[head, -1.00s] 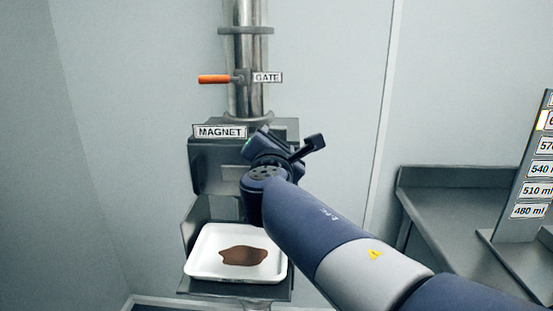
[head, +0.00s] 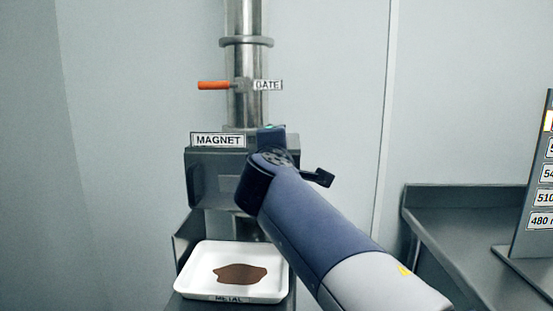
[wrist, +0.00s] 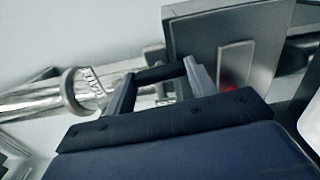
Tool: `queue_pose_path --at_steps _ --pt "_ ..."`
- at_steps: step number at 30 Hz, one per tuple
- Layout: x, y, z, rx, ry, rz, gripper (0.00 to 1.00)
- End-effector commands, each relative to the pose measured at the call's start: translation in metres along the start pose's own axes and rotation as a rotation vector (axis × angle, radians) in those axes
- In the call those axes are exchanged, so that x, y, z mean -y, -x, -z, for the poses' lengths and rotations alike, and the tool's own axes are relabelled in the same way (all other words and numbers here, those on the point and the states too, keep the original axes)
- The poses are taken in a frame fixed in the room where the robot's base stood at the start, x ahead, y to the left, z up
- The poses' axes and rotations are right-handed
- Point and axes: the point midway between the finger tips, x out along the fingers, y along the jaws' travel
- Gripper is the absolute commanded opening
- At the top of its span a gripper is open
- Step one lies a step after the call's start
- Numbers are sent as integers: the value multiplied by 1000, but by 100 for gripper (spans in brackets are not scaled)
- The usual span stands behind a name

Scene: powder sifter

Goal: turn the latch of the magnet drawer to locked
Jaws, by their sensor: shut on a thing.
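The magnet drawer housing (head: 207,180) is a grey box under the MAGNET label (head: 218,140). My gripper's fingers are hidden behind my wrist in the head view. In the wrist view my gripper (wrist: 160,84) has its two fingers at either side of a short dark bar (wrist: 160,73), which appears to be the latch, and is shut on it. The grey housing (wrist: 190,35) is close behind the fingertips, with a raised plate (wrist: 237,65) and a small red patch (wrist: 230,95) beside them. The latch is hidden in the head view, and its angle cannot be told.
A steel pipe (head: 244,65) rises above the housing, with an orange gate handle (head: 213,85). A white tray (head: 190,270) with brown powder (head: 240,273) sits below, labelled METAL. A grey bench (head: 460,225) with a labelled volume board (head: 540,190) stands at the right.

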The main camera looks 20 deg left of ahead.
Motion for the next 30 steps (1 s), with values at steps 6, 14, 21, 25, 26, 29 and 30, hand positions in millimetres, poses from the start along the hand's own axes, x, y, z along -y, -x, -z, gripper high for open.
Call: queue_pose_path --at_steps 6,14,21,25,26,29,30 --pt "2 0 0 1 -67 2 30" --pt "1 0 0 2 -90 3 30" --pt "1 0 0 1 -91 3 30" --pt "1 0 0 1 -90 3 59" --pt "1 0 0 1 -90 2 62" --pt "1 0 0 1 -89 2 70" --pt "1 0 0 1 -89 2 73"
